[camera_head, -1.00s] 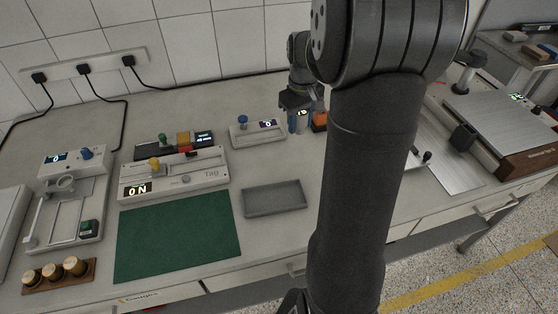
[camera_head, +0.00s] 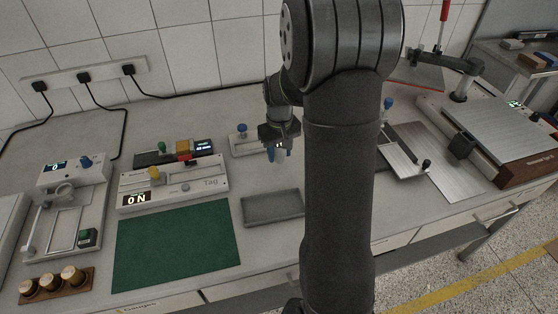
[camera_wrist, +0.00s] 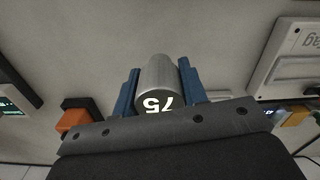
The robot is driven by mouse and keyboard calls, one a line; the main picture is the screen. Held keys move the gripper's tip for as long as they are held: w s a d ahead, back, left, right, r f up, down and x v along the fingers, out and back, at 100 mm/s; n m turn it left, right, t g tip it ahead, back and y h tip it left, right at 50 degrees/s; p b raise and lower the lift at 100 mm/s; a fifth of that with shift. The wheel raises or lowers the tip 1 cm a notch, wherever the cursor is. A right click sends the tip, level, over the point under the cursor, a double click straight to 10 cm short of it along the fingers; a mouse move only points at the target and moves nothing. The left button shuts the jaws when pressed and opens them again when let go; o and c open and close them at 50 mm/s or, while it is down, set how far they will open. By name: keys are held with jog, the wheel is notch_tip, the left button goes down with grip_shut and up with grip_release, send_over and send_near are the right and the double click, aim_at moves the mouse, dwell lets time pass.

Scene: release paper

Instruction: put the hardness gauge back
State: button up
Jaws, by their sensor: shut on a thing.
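My gripper (camera_head: 279,155) hangs over the bench at the back middle, just behind the grey tray (camera_head: 272,220). In the wrist view its blue fingers (camera_wrist: 160,95) are shut on a grey metal cylinder with a lit "75" on its end, which I take for the hardness gauge (camera_wrist: 157,72). In the head view the gauge (camera_head: 280,156) is small and partly hidden by the fingers. It appears to be held clear of the bench. The grey tray is shallow and looks empty.
A small device with a blue knob (camera_head: 242,130) stands just left of my gripper. Further left are the "Tag" device (camera_head: 172,183), a green mat (camera_head: 177,245) and wooden-block weights (camera_head: 56,282). An orange-topped thing (camera_wrist: 80,117) is near the gripper in the wrist view.

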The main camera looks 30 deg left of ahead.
aim_at(279, 161)
jog(key=shift+f, duration=2)
jog(key=shift+f, duration=0.1)
jog(key=o, duration=1.2)
notch_tip(279, 161, up, 12)
jog(key=shift+r, duration=0.1)
